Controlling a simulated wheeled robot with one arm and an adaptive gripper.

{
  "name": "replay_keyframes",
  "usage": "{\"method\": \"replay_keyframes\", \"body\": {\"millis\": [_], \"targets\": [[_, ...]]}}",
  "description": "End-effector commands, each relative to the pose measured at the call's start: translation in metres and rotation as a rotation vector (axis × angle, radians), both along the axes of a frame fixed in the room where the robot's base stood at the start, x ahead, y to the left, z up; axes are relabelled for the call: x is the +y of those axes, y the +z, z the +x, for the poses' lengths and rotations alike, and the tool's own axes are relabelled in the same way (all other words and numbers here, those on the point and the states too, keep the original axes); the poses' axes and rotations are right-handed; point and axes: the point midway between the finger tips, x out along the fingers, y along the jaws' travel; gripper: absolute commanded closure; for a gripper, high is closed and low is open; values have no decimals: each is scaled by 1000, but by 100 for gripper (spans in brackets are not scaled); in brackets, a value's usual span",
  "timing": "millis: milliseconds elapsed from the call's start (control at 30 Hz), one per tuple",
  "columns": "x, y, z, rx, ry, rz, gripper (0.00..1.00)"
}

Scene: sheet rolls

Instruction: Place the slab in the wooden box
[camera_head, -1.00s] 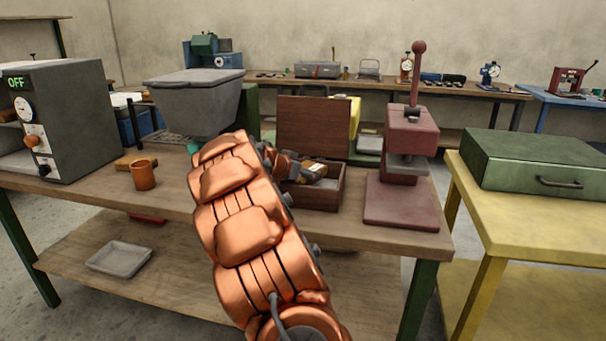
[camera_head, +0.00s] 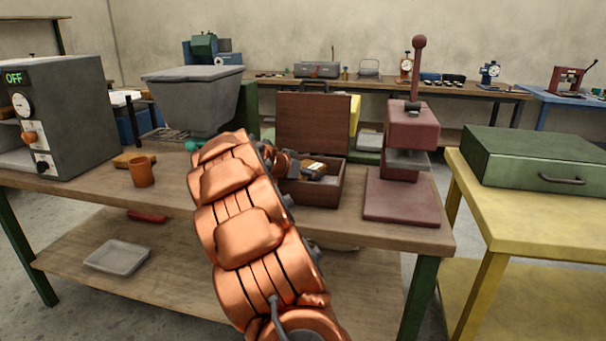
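The wooden box (camera_head: 322,193) stands open on the workbench, its brown lid (camera_head: 313,123) raised at the back. My copper-coloured arm reaches up from the bottom of the view and hides the box's left side. My gripper (camera_head: 292,167) is at the left part of the box opening, mostly hidden behind my arm. I cannot make out its fingers. A small tan and pale item (camera_head: 315,169) shows at the box opening beside the gripper. I cannot tell whether it is the slab, or whether it is held or lying in the box.
A dark red press (camera_head: 402,200) stands right of the box. An orange cup (camera_head: 141,171) and a grey oven-like machine (camera_head: 75,118) are on the left of the bench (camera_head: 110,192). A grey bin (camera_head: 195,103) is behind. A green case (camera_head: 535,162) lies on the yellow table (camera_head: 515,225).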

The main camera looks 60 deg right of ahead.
Motion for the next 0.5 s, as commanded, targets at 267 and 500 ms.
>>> {"method": "replay_keyframes", "body": {"millis": [267,500], "targets": [[0,-4,0,1,-2,3,66],[0,-7,-1,2,-4,7,0]]}}
